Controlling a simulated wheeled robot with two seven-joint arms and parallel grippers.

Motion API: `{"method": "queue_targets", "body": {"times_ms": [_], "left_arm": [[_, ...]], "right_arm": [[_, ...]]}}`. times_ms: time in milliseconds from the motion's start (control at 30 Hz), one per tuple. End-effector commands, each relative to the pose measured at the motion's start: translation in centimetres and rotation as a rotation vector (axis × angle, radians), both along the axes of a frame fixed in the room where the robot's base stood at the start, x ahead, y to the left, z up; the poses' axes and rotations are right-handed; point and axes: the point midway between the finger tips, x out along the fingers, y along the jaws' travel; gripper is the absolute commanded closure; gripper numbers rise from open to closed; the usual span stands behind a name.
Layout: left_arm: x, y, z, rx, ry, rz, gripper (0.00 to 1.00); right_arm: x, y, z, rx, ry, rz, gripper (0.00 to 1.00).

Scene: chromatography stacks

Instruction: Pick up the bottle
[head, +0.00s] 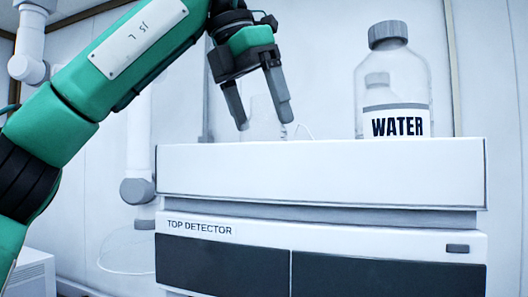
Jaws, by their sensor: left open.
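The bottle (397,88) is clear with a grey cap and a label reading "WATER". It stands upright on top of the white detector unit (320,172), toward the right. My left gripper (262,127) points down above the left part of the unit's top. Its two dark fingers are apart with nothing held between them. It is to the left of the bottle, with a clear gap, and does not touch it. My right gripper is not in view.
The unit's front reads "TOP DETECTOR" and has dark panels (388,279) below. A faint clear object and a thin tube (303,130) are behind my left fingers. A pale wall stands behind. The top between gripper and bottle looks free.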

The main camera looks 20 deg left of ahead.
Motion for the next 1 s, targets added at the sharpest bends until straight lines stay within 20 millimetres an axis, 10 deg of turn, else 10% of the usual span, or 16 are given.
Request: {"method": "queue_targets", "body": {"times_ms": [567, 867, 1000], "left_arm": [[0.9, -0.7, -2.7, 0.0, 0.0, 0.0, 0.12], [0.9, -0.7, -2.7, 0.001, 0.001, 0.0, 0.67], [0.9, -0.7, -2.7, 0.0, 0.0, 0.0, 0.68]], "right_arm": [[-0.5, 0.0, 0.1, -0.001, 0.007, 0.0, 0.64], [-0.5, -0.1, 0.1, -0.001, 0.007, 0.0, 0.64], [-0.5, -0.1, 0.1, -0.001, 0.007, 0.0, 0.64]]}}
